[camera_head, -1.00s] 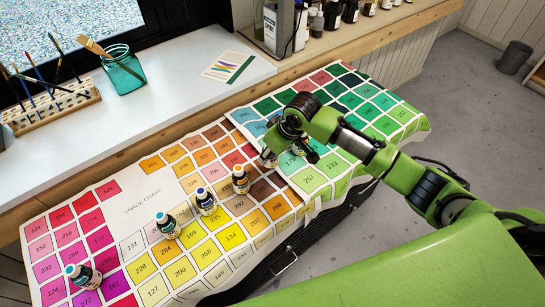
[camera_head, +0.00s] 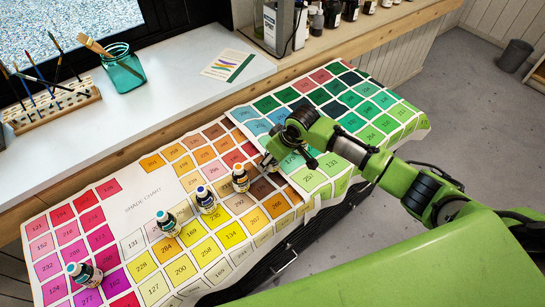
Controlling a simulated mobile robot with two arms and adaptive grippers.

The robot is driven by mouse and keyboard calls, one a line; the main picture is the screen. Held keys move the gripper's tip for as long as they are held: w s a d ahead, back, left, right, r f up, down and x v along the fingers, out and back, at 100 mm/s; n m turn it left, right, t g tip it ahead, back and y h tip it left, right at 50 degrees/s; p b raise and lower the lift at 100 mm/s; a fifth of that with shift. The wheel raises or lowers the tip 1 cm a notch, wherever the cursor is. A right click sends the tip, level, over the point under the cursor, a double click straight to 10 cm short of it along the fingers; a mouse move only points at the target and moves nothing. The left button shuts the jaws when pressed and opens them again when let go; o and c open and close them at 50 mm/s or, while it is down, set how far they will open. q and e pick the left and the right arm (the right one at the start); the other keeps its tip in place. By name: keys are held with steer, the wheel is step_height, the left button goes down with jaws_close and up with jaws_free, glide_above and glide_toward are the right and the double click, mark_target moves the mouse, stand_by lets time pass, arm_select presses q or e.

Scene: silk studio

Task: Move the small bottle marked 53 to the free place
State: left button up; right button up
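Several small bottles with coloured caps stand on the shade chart (camera_head: 145,203). One is at the lower left on the pink and purple squares (camera_head: 85,274). A bottle with a light blue cap (camera_head: 168,223), a bottle with a blue cap (camera_head: 206,201) and a bottle with an orange-brown cap (camera_head: 240,179) form a slanting row near the middle. The numbers on their labels are too small to read, so I cannot tell which is 53. My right gripper (camera_head: 292,163) is low over the chart, right of this row. Its fingers look spread, with chart squares showing between them. My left gripper is out of view.
A white sill behind holds a brush rack (camera_head: 50,105), a teal glass jar with a brush (camera_head: 124,72) and a colour card (camera_head: 229,66). More bottles stand on the wooden shelf (camera_head: 340,38) at the back. Dark drawers lie below the chart's front edge.

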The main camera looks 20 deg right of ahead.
steer(key=v, duration=1.2)
steer(key=shift+r, duration=0.15)
stand_by(0.3)
